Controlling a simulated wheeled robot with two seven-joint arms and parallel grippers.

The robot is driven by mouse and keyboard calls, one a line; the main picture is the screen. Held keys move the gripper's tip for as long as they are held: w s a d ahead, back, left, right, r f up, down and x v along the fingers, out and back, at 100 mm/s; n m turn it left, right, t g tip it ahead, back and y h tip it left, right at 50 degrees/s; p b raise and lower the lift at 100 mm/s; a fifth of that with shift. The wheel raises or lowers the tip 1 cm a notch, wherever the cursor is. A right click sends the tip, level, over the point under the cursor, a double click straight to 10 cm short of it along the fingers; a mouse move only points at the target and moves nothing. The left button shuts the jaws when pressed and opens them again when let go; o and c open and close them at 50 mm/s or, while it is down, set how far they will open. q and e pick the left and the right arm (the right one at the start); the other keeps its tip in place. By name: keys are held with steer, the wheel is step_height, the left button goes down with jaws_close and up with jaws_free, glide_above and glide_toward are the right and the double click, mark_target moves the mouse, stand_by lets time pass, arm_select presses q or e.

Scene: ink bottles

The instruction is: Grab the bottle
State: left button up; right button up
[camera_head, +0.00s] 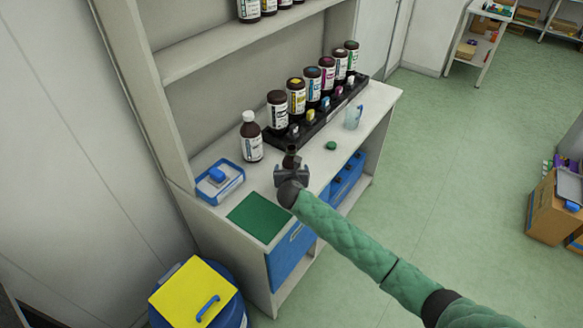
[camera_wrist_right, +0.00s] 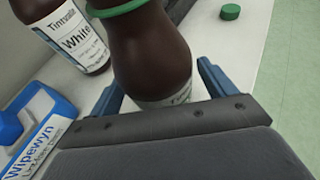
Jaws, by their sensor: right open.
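A dark brown bottle with a green ring at its neck (camera_wrist_right: 150,50) stands between the blue fingers of my right gripper (camera_wrist_right: 162,88) in the right wrist view. The gripper is open around it, and the palm hides the bottle's lower part. In the head view this bottle (camera_head: 291,160) shows only partly above my right gripper (camera_head: 291,173), at the front of the white bench (camera_head: 352,143). A loose green cap (camera_head: 331,145) lies on the bench to the right; it also shows in the wrist view (camera_wrist_right: 230,12). My left gripper is not in view.
A white-capped brown bottle (camera_head: 251,140) labelled White stands close by, behind and left. A black rack (camera_head: 318,128) holds several bottles. A blue-and-white wipes box (camera_head: 218,183) and a green mat (camera_head: 259,216) lie left; a clear jug (camera_head: 353,117) stands right.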

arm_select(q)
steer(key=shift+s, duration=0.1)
arm_select(e)
steer(key=shift+w, duration=0.1)
steer(key=shift+c, duration=0.2)
steer(key=c, duration=1.2)
steer(key=shift+o, duration=0.2)
steer(key=shift+r, duration=0.2)
steer(key=shift+r+b, duration=0.55)
steer(key=shift+r, duration=0.05)
steer(key=shift+r+b, duration=0.35)
steer(key=shift+r, duration=0.4)
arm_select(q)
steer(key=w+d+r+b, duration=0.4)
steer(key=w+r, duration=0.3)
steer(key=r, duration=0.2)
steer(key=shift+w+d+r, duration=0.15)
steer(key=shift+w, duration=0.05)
arm_select(e)
steer(key=d+r, duration=0.8)
steer(key=d, duration=0.3)
steer(key=shift+s+d, duration=0.25)
steer(key=shift+d, duration=0.1)
